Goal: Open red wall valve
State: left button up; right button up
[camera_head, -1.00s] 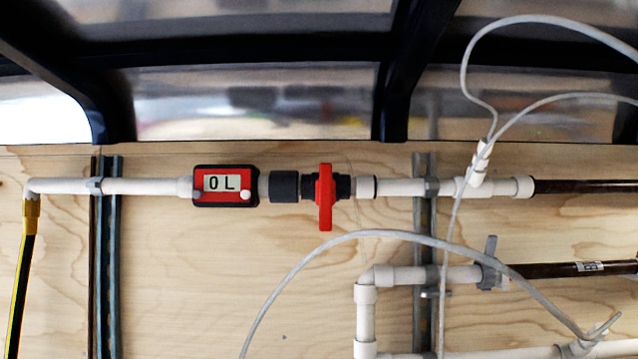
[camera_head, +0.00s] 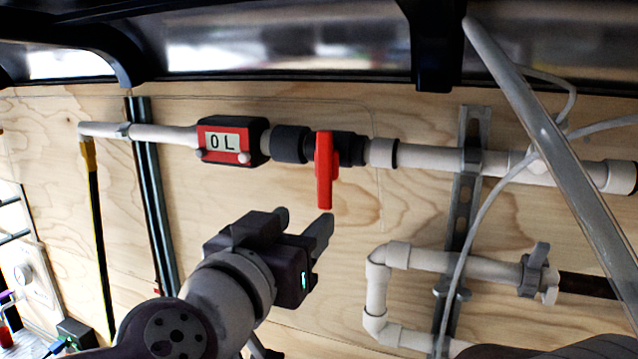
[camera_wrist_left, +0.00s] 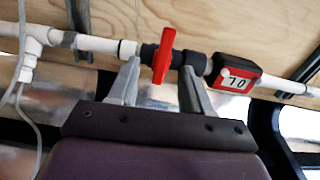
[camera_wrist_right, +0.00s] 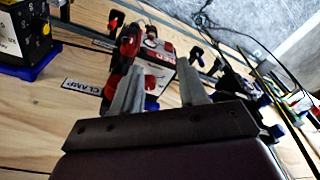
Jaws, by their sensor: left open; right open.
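The red valve handle (camera_head: 325,170) sits on the white pipe along the wooden wall, just right of the red flow meter (camera_head: 232,142) reading "0 L". The handle hangs down, across the pipe. My left gripper (camera_head: 302,228) is open below and a little left of the handle, apart from it in the head view. In the left wrist view the red handle (camera_wrist_left: 163,54) shows between the spread fingertips of my left gripper (camera_wrist_left: 160,68). My right gripper (camera_wrist_right: 158,88) is open in its wrist view, pointed at red and black clamps (camera_wrist_right: 130,45) over a wooden surface.
A lower white pipe loop (camera_head: 377,290) with a grey valve (camera_head: 535,268) is at the right. Grey hoses (camera_head: 540,130) cross the right side. Vertical metal rails (camera_head: 150,190) flank the valve. Wall below the handle is bare wood.

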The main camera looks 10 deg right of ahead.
aim_at(323, 193)
pick_arm(q)
jog(key=x, duration=1.1)
jog(key=shift+w+a, duration=0.1)
jog(key=shift+w, duration=0.25)
jog(key=shift+w+a, duration=0.1)
jog(key=shift+w, duration=0.1)
jog(key=shift+s+a+r, duration=0.1)
jog(key=shift+a, duration=0.2)
jog(key=shift+d, duration=0.25)
jog(key=shift+c, duration=0.7)
jog(key=shift+d, duration=0.1)
jog(key=c, duration=0.5)
grip_shut()
pick_arm(e)
jog(key=shift+s+a, duration=0.1)
jog(key=shift+a, duration=0.4)
